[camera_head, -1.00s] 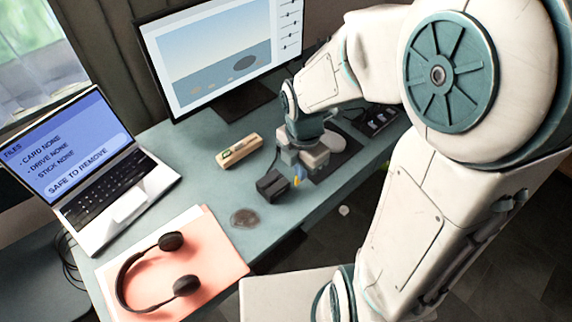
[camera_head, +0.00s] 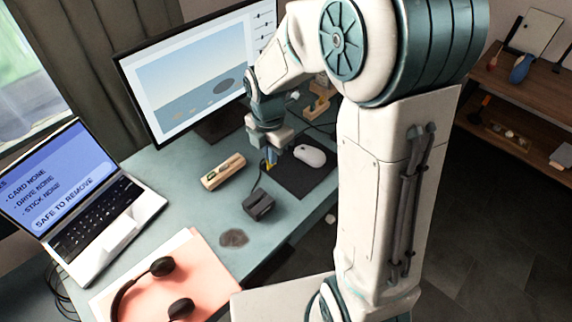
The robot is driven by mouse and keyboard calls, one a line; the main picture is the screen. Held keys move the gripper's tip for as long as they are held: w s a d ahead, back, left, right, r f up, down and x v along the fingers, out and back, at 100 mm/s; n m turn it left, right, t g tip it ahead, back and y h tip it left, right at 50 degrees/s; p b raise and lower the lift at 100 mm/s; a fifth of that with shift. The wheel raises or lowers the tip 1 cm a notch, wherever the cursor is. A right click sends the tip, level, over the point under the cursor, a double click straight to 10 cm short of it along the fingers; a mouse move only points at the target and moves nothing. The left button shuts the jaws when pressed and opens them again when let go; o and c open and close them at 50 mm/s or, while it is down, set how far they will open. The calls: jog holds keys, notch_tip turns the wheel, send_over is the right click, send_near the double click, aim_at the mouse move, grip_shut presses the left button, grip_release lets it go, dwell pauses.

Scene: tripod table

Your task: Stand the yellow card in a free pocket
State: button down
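The yellow card (camera_head: 267,165) shows as a small yellow sliver under my gripper (camera_head: 270,157). My gripper appears shut on it, holding it above the desk near the mouse mat. A blue patch shows beside the card; the fingertips are small and partly hidden. A pale wooden block (camera_head: 223,171) lies to the left of the gripper, with a dark slotted top and a little green in it. Its separate pockets are too small to tell apart. A black device (camera_head: 259,205) stands on the desk in front of the gripper.
A white mouse (camera_head: 310,155) lies on a dark mat (camera_head: 305,179). The monitor (camera_head: 196,70) stands behind, the laptop (camera_head: 90,205) at left. Headphones (camera_head: 160,267) lie on a pink folder (camera_head: 190,255). A dark round patch (camera_head: 234,238) is near the front edge. Desk around the block is clear.

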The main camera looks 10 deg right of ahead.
jog(key=w+a+f+p, duration=0.2)
jog(key=w+a+p, duration=0.1)
jog(key=w+a, duration=0.2)
jog(key=w+a+f+p, duration=0.3)
jog(key=w+a, duration=0.1)
jog(key=w, duration=0.5)
jog(key=shift+w+a, duration=0.35)
jog(key=shift+f, duration=0.1)
jog(key=shift+f+b, duration=2.35)
jog(key=shift+f, duration=0.55)
jog(key=shift+f+b, duration=1.4)
jog(key=c, duration=1.6)
grip_release()
